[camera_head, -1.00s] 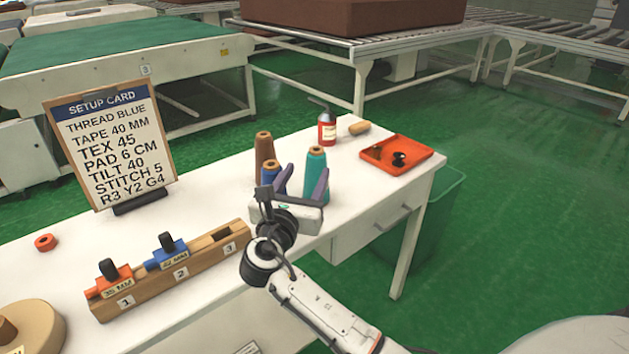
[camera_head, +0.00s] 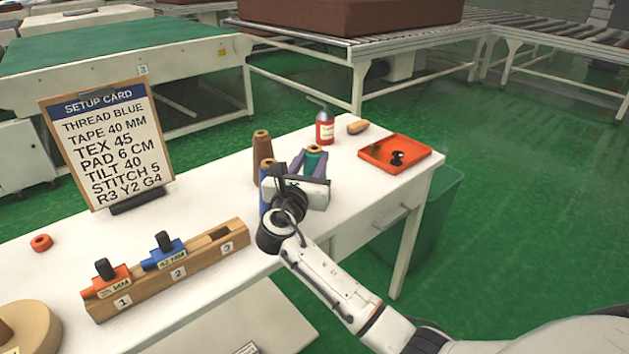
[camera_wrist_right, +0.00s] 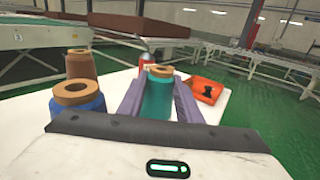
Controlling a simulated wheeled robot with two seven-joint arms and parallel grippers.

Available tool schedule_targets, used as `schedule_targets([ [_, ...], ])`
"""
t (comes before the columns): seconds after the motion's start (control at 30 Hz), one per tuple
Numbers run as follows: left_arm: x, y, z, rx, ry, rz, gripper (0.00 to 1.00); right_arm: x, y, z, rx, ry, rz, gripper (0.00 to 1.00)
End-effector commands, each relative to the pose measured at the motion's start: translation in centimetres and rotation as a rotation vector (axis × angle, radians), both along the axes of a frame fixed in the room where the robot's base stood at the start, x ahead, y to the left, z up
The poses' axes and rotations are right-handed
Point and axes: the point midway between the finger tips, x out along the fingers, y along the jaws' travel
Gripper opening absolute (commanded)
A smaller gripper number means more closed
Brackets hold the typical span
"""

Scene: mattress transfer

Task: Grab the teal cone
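The teal cone (camera_head: 314,157) stands upright on the white table, mostly hidden behind my right gripper in the head view. In the right wrist view the teal cone (camera_wrist_right: 158,97) stands between the two purple fingers. My right gripper (camera_head: 309,163) is open, with a finger on either side of the cone. In the right wrist view the gripper (camera_wrist_right: 160,92) shows a small gap at the left finger; contact at the right finger is hard to tell. My left gripper is not in view.
A blue cone (camera_wrist_right: 78,100) stands close left of the right gripper, with a brown cone (camera_head: 262,158) behind it. A red bottle (camera_head: 325,128) and an orange tray (camera_head: 394,153) stand beyond. A wooden rack (camera_head: 200,262) lies front left.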

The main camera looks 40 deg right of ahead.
Motion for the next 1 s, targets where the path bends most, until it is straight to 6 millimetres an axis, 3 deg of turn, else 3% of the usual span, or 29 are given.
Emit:
schedule_targets([
  [0.1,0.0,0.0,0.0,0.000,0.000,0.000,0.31,0.0,0.0,0.0,0.001,0.001,0.000,0.00],
  [0.47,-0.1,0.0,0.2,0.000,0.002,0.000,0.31,0.0,0.0,0.8,0.000,-0.003,0.000,0.00],
  [0.8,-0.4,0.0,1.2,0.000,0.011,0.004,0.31,0.0,0.0,7.4,0.001,-0.008,0.000,0.00],
  [1.0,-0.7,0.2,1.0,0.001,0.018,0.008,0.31,0.0,0.0,9.8,0.000,-0.005,0.000,0.00],
])
